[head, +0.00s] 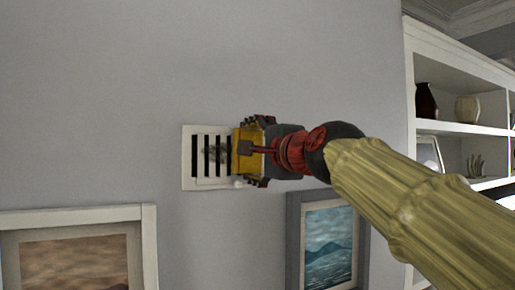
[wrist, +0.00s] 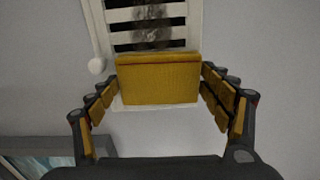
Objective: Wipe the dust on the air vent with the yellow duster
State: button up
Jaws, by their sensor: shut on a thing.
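The air vent (head: 187,160) is a white slatted plate with dark slots on the grey wall. Its frame and slats also show at the top of the wrist view (wrist: 104,28). A grey smudge of dust (head: 214,153) lies over the slots, and it shows in the wrist view (wrist: 152,32) just beyond the duster. The yellow duster (wrist: 158,82) is a block held between the fingers of my gripper (wrist: 158,92). In the head view the duster (head: 239,152) is at the right part of the vent, covering it. I cannot tell whether it touches the slats.
A small white knob (wrist: 96,66) sits at the vent's edge. Framed pictures hang below, one at left (head: 75,213) and one beneath my arm (head: 296,240). A white shelf (head: 455,128) with vases stands at right. The wall left and above is bare.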

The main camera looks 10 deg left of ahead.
aim_at(220, 152)
jog(key=shift+s+a+p, duration=0.7)
jog(key=shift+a+p, duration=0.1)
jog(key=shift+a, duration=0.05)
jog(key=p, duration=0.1)
jog(key=s+a+p, duration=0.1)
jog(key=p, duration=0.1)
jog(key=shift+s+a+r, duration=0.1)
jog(key=shift+a, duration=0.2)
jog(key=shift+s+a+p, duration=0.65)
jog(key=shift+a+p, duration=0.1)
jog(key=shift+p, duration=0.7)
jog(key=shift+f, duration=0.2)
jog(key=shift+b+v, duration=0.55)
jog(key=shift+v, duration=2.45)
jog(key=shift+w, duration=0.1)
jog(key=v, duration=0.3)
jog(key=shift+r+b, duration=0.1)
jog(key=shift+b, duration=0.2)
